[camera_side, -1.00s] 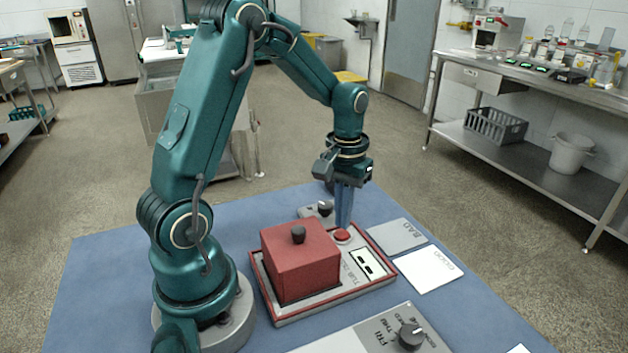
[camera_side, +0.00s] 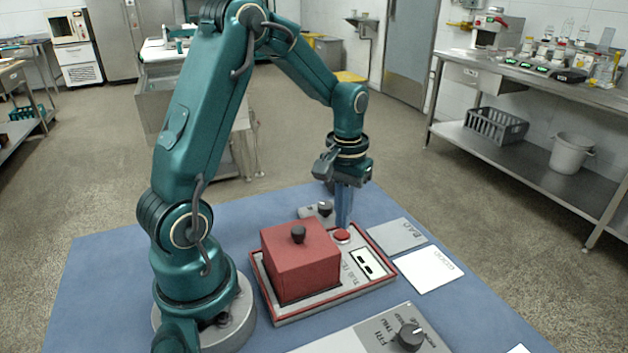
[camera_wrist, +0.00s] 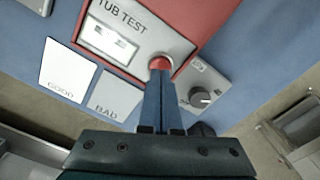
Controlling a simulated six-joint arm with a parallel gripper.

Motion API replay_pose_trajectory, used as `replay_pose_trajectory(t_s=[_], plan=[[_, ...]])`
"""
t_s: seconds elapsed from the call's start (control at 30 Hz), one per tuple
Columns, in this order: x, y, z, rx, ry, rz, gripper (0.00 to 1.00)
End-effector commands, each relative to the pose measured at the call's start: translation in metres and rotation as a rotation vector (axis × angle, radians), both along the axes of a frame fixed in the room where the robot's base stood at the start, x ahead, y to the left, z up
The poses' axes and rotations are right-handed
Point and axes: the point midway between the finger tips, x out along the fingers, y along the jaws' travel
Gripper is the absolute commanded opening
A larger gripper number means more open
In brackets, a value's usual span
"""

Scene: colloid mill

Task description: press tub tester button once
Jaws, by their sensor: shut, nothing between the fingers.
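The tub tester (camera_side: 318,306) is a red-edged grey base with a red box-shaped cover (camera_side: 299,264) that has a black knob. Its round red button (camera_side: 342,237) is at the back right corner, beside a display panel with two dark windows (camera_side: 367,263). My gripper (camera_side: 343,226) is shut and empty, pointing down with its blue fingertips at the button. In the wrist view the fingertips (camera_wrist: 160,72) overlap the near edge of the red button (camera_wrist: 160,63). I cannot tell whether they touch it or press it.
A grey BAD card (camera_side: 397,235) and a white GOOD card (camera_side: 428,269) lie right of the tester. A small grey box with a dark knob (camera_side: 325,209) stands behind it. A day-dial panel (camera_side: 384,335) lies in front. Blue mat (camera_side: 110,290) is clear at left.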

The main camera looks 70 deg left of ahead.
Motion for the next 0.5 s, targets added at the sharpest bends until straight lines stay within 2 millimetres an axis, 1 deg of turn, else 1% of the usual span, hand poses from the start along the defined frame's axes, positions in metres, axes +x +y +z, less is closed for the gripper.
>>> replay_pose_trajectory(t_s=[0.5], plan=[[0.0001, 0.0001, -0.0048, -0.001, 0.001, 0.0, 0.0]])
